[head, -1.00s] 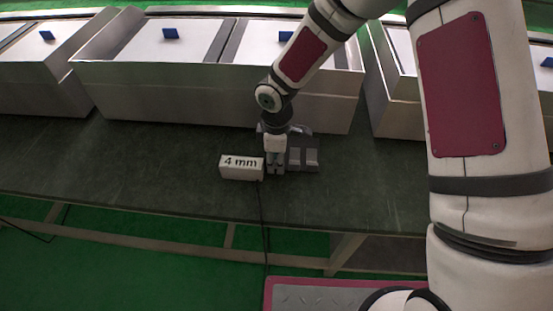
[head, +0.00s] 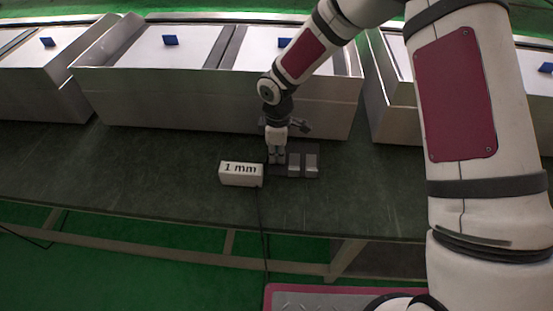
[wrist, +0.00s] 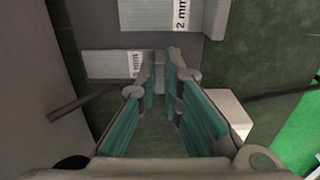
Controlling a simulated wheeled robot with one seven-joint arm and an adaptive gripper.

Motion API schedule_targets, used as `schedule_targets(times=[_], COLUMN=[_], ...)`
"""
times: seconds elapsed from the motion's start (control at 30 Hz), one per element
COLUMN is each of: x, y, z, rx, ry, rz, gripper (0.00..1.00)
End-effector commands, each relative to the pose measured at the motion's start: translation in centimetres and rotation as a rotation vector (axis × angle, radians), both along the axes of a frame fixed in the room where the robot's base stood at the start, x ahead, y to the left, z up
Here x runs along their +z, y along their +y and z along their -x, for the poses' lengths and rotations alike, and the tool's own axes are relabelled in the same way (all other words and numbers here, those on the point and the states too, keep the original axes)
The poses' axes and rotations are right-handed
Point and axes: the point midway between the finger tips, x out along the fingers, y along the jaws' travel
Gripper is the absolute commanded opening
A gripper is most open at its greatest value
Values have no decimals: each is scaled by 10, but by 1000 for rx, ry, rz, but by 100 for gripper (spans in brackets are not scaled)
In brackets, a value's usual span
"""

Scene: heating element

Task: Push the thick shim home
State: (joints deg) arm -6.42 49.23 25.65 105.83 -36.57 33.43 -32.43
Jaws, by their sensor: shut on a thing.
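My gripper (head: 277,160) points down at the table close in front of the large metal box. It also shows in the wrist view (wrist: 160,62), with teal-padded fingers close together on a grey piece. That piece is mostly hidden; by place it looks like the thick shim, but its label does not show. Two other light shims lie on a dark tray just right of the gripper: a near one (head: 294,165), also in the wrist view (wrist: 112,65), its digit unclear, and a farther one (head: 311,165), marked "2 mm" in the wrist view (wrist: 150,12).
A white display (head: 241,174) reading "1 mm" stands just left of my gripper; its cable hangs over the table's front edge. The metal box (head: 215,105) rises behind, with more boxes either side. The dark table (head: 130,165) is clear to the left.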

Motion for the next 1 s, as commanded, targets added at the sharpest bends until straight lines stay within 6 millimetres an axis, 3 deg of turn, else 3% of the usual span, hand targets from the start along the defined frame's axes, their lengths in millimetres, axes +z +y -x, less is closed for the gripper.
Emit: schedule_targets(times=[0.17,0.2,0.3,0.67,0.77,1.0], x=[0,0,0,5,16,64], y=[0,0,0,0,0,0], z=[0,0,0,0,-1,-1], rx=[0,0,0,0,0,-2], ry=[-1,-1,-1,-2,-3,-5], rz=[-1,-1,-1,-1,-2,-2], gripper=[0,12,28,28,28,28])
